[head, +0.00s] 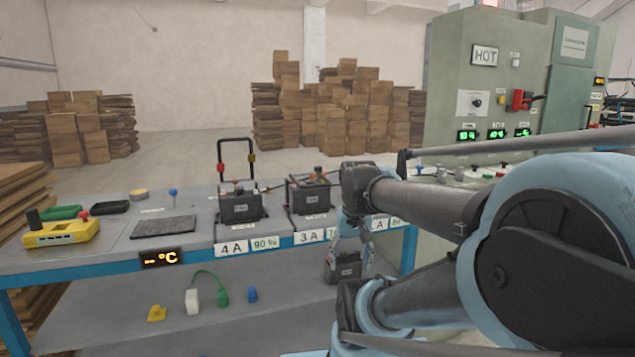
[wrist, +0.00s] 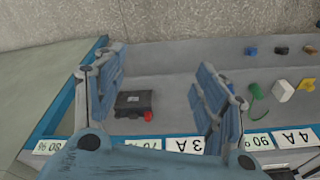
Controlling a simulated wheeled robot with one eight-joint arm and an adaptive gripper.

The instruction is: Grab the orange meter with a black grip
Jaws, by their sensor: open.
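The likely meter (head: 62,233) is a yellow to yellow-orange device with an upright black grip at its left end and a red knob. It lies at the far left of the upper bench in the head view, and I do not see it in the wrist view. My gripper (head: 350,256) is open and empty at the bench's front edge, far to the right of the meter. In the wrist view the two blue fingers of my gripper (wrist: 160,65) stand wide apart, with a black battery (wrist: 134,103) on the lower shelf visible between them.
The upper bench (head: 115,250) carries a dark mat (head: 164,226), a green tray (head: 61,212), a black tray (head: 110,207) and batteries (head: 240,208) in stands. Small yellow, white, green and blue items lie on the lower shelf (head: 110,310). A green control cabinet (head: 480,80) stands at the right.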

